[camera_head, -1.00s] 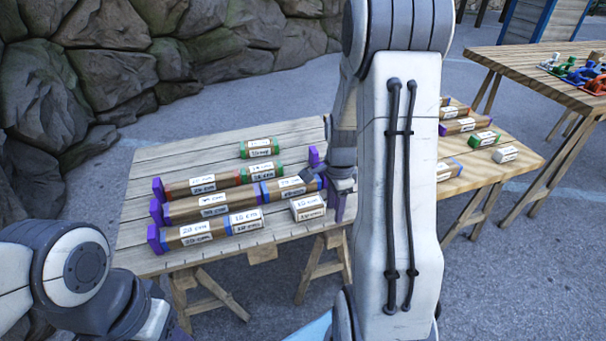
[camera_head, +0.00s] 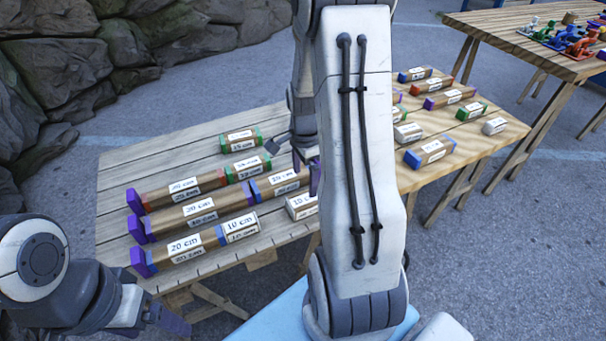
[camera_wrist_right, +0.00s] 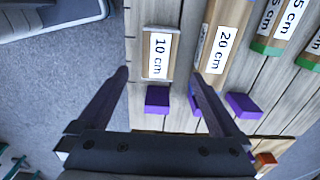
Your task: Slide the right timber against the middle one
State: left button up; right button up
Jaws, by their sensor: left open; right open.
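The right timber, a short 10 cm piece with grey ends (camera_head: 302,205), lies at the right of the front row, partly behind my right arm. It also shows in the right wrist view (camera_wrist_right: 160,52), with a small gap to a purple end block (camera_wrist_right: 158,98). The middle timber, another 10 cm piece (camera_head: 238,228), touches the blue-ended 20 cm timber (camera_head: 185,246) at its left. A gap separates the right timber from the middle one. My right gripper (camera_wrist_right: 158,76) is open and empty above the right timber's outer end. My left gripper (camera_head: 168,318) is low, in front of the table, apart from the timbers.
Two more timber rows lie behind, including a red-ended timber (camera_head: 183,188) and a blue-ended timber (camera_head: 278,183). Purple blocks (camera_head: 137,230) stand at their left ends. A green-ended timber (camera_head: 240,141) lies at the back. A second table (camera_head: 470,150) holds loose timbers.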

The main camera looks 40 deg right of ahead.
aim_at(304, 199)
pick_arm(q)
notch_tip(304, 199, down, 2)
jog(key=shift+f+b, duration=0.15)
jog(key=shift+b, duration=1)
pick_arm(e)
notch_tip(304, 199, down, 10)
jog(key=shift+f, duration=0.25)
